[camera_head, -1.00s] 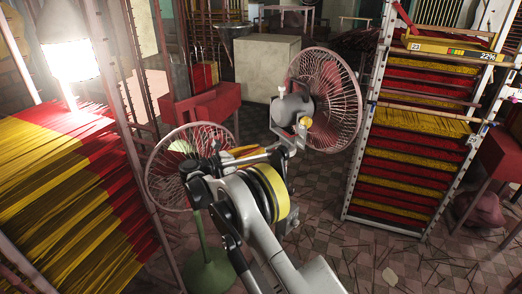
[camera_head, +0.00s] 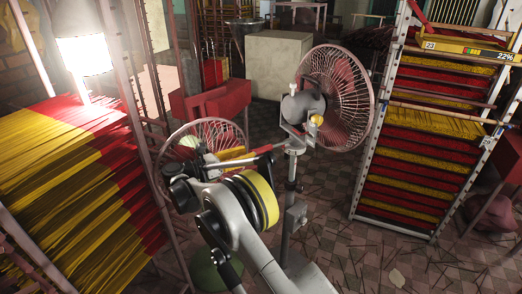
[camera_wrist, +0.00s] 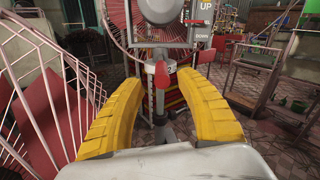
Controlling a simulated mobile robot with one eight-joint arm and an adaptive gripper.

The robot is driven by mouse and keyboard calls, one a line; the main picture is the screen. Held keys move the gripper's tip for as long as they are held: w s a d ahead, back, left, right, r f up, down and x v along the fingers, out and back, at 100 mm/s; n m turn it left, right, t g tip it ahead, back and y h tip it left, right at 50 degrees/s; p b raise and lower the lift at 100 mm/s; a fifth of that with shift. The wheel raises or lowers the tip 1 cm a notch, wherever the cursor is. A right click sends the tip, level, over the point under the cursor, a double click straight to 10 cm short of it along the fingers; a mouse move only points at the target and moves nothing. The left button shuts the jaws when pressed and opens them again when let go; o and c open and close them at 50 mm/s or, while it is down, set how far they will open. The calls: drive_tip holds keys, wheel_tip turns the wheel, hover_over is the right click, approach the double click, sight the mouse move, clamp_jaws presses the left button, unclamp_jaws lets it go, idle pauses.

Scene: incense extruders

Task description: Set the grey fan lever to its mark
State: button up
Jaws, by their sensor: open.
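The fan with the grey motor housing (camera_head: 303,106) and round wire cage (camera_head: 337,97) stands on a grey pole (camera_head: 290,185) in the head view. A box (camera_head: 296,215) sits on that pole. In the wrist view, a lever with a red tip (camera_wrist: 162,74) shows straight ahead, in front of a plate bearing a "2". The grey housing (camera_wrist: 160,10) is above it. My gripper (camera_wrist: 168,77) is open, its two yellow fingers on either side of the red tip in the picture. I see no contact; the distance is unclear.
A second wire-caged fan (camera_head: 207,140) on a green base is close behind my arm; a pink cage (camera_wrist: 45,95) fills the wrist view's left. Racks of red and yellow incense (camera_head: 425,135) stand right, with another (camera_head: 75,170) at left. Tiled floor (camera_head: 330,225) is open right of the pole.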

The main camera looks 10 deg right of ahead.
drive_tip(key=shift+v, duration=1.8)
drive_tip(key=w+d+r+n+t+y, duration=0.15)
drive_tip(key=r+n+t, duration=0.25)
drive_tip(key=r, duration=0.5)
drive_tip(key=w+d+r+n+t+y, duration=0.1)
drive_tip(key=w+r+n+t, duration=0.25)
drive_tip(key=r, duration=0.55)
drive_tip(key=w+d+r+n+t+y, duration=0.15)
drive_tip(key=r+n+t, duration=0.3)
drive_tip(key=r, duration=0.45)
drive_tip(key=s+a+r+n+t+y, duration=0.1)
drive_tip(key=s+r+n+y, duration=0.2)
drive_tip(key=r+n+y, duration=0.45)
drive_tip(key=s+a+r+n+t+y, duration=0.1)
drive_tip(key=s+r+n+t+y, duration=0.3)
drive_tip(key=n, duration=0.7)
drive_tip(key=s+d+f+n+g, duration=0.4)
drive_tip(key=s+f+n+g, duration=0.1)
drive_tip(key=s+f, duration=0.6)
drive_tip(key=s+d+f+n+g+y, duration=0.1)
drive_tip(key=s+d+f+n+g, duration=0.3)
drive_tip(key=s+f, duration=0.6)
drive_tip(key=s+d+f+n+g, duration=0.5)
drive_tip(key=s+f, duration=0.6)
drive_tip(key=s, duration=0.6)
drive_tip(key=n+g, duration=0.2)
drive_tip(key=n, duration=0.1)
drive_tip(key=shift+s+f, duration=0.3)
drive_tip(key=shift+s, duration=0.05)
